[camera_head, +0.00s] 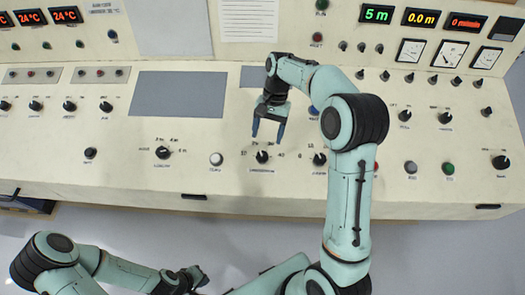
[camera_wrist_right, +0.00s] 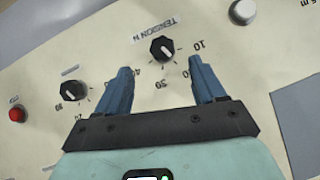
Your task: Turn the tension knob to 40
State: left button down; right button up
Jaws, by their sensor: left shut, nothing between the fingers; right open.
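The tension knob (camera_head: 262,157) is a small black pointer knob on the cream console, with a scale around it. My left gripper (camera_head: 196,277) is shut and empty, low in front of the console.
A white button (camera_head: 216,159) lies left of the knob, and another black knob (camera_head: 319,159) lies to its right, also seen in the wrist view (camera_wrist_right: 74,91). A grey panel (camera_head: 178,94) is behind left. A black handle (camera_head: 194,196) is on the front edge.

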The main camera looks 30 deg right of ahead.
aim_at(262, 156)
jog(key=x, duration=0.4)
jog(key=b+x, duration=0.1)
jog(key=x, duration=0.3)
jog(key=shift+w, duration=0.2)
jog(key=shift+c, duration=0.3)
jog(key=c, duration=1)
